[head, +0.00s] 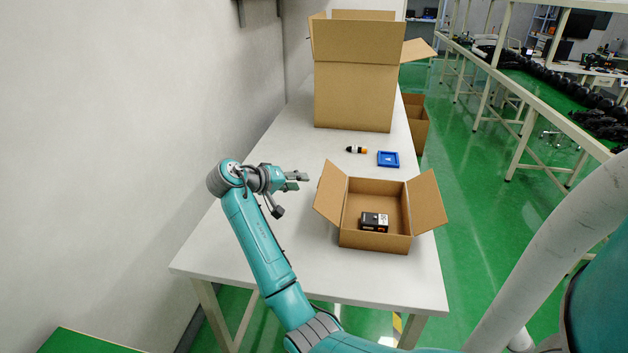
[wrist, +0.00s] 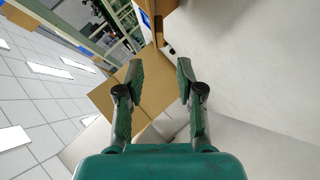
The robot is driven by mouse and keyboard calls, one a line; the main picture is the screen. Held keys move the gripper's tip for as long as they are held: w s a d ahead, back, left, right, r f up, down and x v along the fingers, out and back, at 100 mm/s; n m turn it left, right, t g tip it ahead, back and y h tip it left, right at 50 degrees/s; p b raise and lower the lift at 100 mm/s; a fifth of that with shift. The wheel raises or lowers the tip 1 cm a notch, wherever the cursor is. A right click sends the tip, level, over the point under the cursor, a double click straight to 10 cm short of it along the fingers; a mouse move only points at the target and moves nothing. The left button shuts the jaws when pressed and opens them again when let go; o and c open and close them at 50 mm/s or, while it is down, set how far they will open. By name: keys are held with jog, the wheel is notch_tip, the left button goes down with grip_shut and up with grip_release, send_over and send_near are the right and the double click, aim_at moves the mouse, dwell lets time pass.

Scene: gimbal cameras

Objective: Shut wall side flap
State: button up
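An open cardboard box (head: 376,242) stands on the white table. Its wall side flap (head: 331,192) sticks up and out on the left, and the opposite flap (head: 427,201) slants out on the right. My gripper (head: 302,181) is above the table, to the left of the wall side flap and apparently apart from it. In the wrist view my gripper (wrist: 158,68) has its two fingers spread with nothing held between them. Brown cardboard (wrist: 152,92) shows beyond the fingers; I cannot tell which panel it is.
A large open carton (head: 353,95) stands at the far end. The wall (head: 130,130) borders the table's left.

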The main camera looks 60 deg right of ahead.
aim_at(319, 183)
jog(key=x, duration=0.9)
jog(key=shift+s+d+f, duration=0.1)
jog(key=shift+d, duration=0.05)
grip_shut()
